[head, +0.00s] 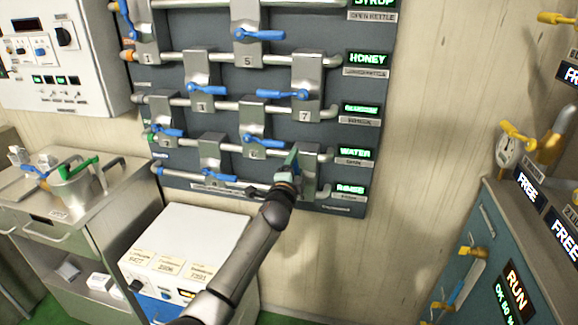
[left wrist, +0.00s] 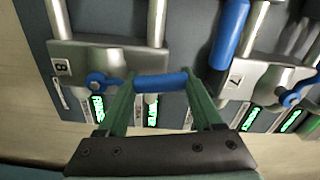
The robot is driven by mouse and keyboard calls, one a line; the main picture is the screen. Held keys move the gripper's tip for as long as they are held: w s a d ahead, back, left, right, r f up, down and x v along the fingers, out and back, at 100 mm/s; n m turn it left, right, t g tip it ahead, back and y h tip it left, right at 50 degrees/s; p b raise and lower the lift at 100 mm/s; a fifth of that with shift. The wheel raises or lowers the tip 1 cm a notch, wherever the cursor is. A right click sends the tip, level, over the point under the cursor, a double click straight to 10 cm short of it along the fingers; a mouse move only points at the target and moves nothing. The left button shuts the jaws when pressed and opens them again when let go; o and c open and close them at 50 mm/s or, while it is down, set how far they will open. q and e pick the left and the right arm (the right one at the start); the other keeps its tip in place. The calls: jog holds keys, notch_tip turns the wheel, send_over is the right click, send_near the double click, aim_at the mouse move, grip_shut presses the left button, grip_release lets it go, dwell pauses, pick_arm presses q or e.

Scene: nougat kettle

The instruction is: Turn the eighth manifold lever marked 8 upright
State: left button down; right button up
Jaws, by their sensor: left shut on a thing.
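The lever 8 block (head: 308,160) sits at the lower right of the dark manifold panel, partly behind my left gripper (head: 292,166). In the left wrist view the plate marked 8 (left wrist: 61,68) is at the left, with a blue lever handle (left wrist: 160,82) reaching from its pivot. My left gripper's green fingers (left wrist: 158,88) are on either side of this handle and shut on it. The handle points toward block 7 (left wrist: 265,80), across the line of the pipes, so it looks about upright on the panel. The head view hides most of this handle. My right gripper is not in view.
Lever 7 (head: 290,95) lies sideways just above. Other blue levers (head: 215,176) stand close on the left. Lit signs such as RINSE (head: 351,190) line the panel's right edge. A white cabinet (head: 190,240) stands below; bare wall is to the right.

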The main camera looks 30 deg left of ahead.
pick_arm(q)
jog(key=shift+w+d+m, duration=0.15)
jog(key=shift+d+m, duration=0.55)
jog(key=shift+m, duration=0.4)
jog(key=shift+c, duration=0.2)
grip_release()
jog(key=shift+d, duration=0.1)
jog(key=v, duration=1.2)
jog(key=shift+s+p, duration=0.3)
jog(key=shift+p, duration=0.15)
